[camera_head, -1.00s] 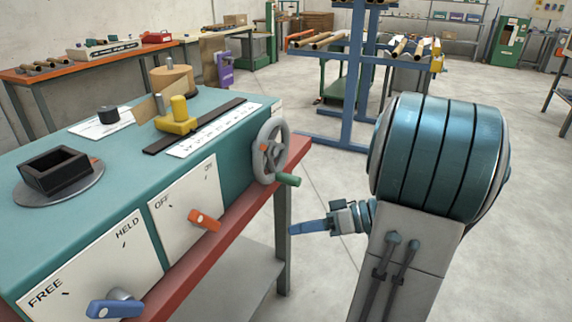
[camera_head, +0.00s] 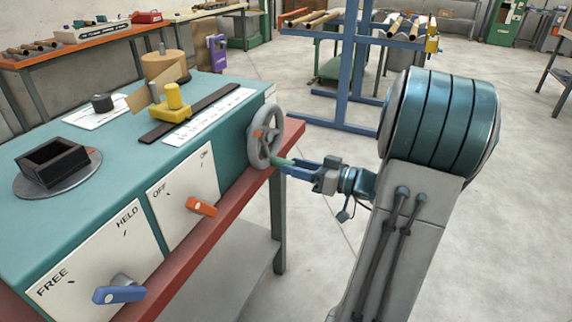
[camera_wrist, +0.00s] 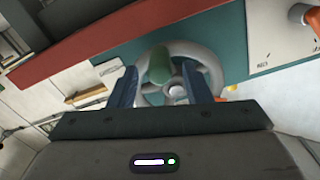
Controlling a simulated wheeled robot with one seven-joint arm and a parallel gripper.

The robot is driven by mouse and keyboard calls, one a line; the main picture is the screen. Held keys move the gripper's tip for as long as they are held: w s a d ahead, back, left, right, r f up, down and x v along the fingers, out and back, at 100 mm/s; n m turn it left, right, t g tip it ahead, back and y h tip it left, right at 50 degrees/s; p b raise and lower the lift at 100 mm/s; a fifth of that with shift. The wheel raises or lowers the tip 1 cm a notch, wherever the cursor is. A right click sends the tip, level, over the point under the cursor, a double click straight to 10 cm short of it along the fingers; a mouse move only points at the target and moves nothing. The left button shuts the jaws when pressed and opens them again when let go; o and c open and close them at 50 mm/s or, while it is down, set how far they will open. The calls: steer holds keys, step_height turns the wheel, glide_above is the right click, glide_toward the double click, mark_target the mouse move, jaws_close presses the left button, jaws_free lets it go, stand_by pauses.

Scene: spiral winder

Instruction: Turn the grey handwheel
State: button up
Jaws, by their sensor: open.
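The grey handwheel (camera_head: 265,136) is mounted upright on the right end of the teal winder. Its green handle (camera_head: 284,162) sticks out from the lower right of the rim. In the wrist view the handwheel (camera_wrist: 203,69) and the green handle (camera_wrist: 160,66) lie straight ahead. My gripper (camera_head: 284,167) is at the handle, with its blue fingers pointing at the wheel. In the wrist view my gripper (camera_wrist: 166,84) is open, one finger on each side of the handle. I cannot tell whether either finger touches it.
Below the wheel runs the red bench edge (camera_head: 215,225). The winder front has an orange lever (camera_head: 202,206) and a blue lever (camera_head: 118,293). A yellow guide (camera_head: 173,104) sits on top. A blue rack (camera_head: 350,70) stands behind.

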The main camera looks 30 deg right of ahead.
steer(key=shift+x, duration=1.6)
jaws_close()
steer(key=shift+d+f+b, duration=0.15)
steer(key=shift+b, duration=0.3)
